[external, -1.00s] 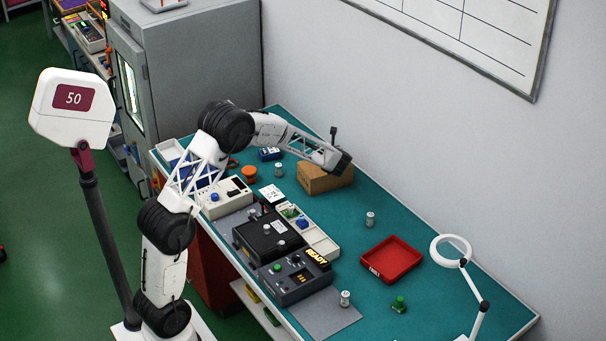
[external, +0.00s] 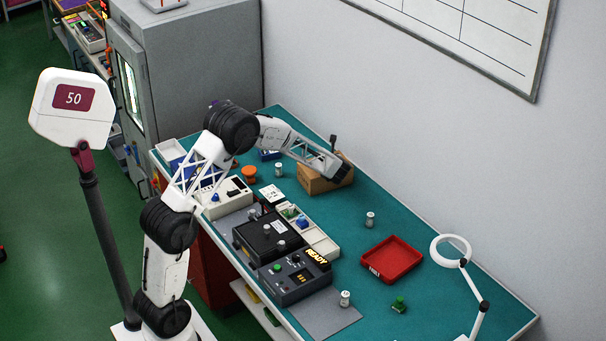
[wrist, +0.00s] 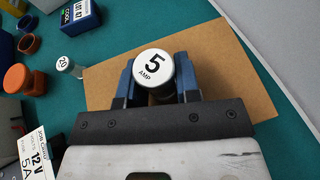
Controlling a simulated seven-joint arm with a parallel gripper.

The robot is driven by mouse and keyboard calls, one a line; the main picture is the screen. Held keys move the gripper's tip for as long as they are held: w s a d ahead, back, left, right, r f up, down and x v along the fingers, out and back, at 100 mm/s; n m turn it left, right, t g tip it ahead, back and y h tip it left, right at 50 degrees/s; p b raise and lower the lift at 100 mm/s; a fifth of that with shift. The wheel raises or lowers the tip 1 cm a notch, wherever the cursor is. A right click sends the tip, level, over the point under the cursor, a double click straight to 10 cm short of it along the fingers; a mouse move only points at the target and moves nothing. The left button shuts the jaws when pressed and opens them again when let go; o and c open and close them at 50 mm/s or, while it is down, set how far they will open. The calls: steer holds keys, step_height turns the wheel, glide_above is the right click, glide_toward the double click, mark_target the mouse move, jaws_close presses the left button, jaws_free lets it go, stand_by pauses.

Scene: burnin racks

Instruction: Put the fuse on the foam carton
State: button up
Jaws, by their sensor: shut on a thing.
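My gripper (wrist: 153,85) is shut on a fuse (wrist: 154,64), whose white round cap reads "5 AMP" in the wrist view. The fuse is upright between the blue fingers. It is over the brown top of the foam carton (wrist: 225,62); I cannot tell whether it touches the top. In the external view the carton (external: 312,183) stands near the wall and my gripper (external: 338,176) is at its top right part. The fuse is hidden there.
A fuse marked 20 (wrist: 64,64) and an orange cup (wrist: 17,79) stand left of the carton. A red tray (external: 391,259), another fuse (external: 370,219) and a ring lamp (external: 451,250) are to the right. The black test unit (external: 268,236) is in front.

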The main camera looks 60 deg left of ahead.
steer(key=o, duration=0.9)
steer(key=shift+r, duration=0.1)
steer(key=v, duration=1.2)
steer(key=shift+s, duration=0.1)
steer(key=shift+r, duration=0.1)
steer(key=s+d+r+n+g+h, duration=0.15)
steer(key=s+r+n, duration=0.25)
steer(key=s, duration=0.5)
steer(key=s+d+r+n+g+h, duration=0.1)
steer(key=s+d+r+n+h, duration=0.2)
steer(key=s, duration=0.6)
steer(key=s+d+r+n+g, duration=0.1)
steer(key=s+d+r+n, duration=0.25)
steer(key=s, duration=0.55)
steer(key=s+d+n+h, duration=0.2)
steer(key=s+d+n, duration=0.2)
steer(key=s, duration=0.5)
steer(key=s+d+n+h, duration=0.3)
steer(key=s+d, duration=0.1)
steer(key=s, duration=0.5)
steer(key=s+d+n+t+h, duration=0.1)
steer(key=s+d+n+h, duration=0.2)
steer(key=s, duration=0.6)
steer(key=shift+s+d+n, duration=0.3)
steer(key=shift+d+n, duration=0.25)
steer(key=shift+n, duration=0.3)
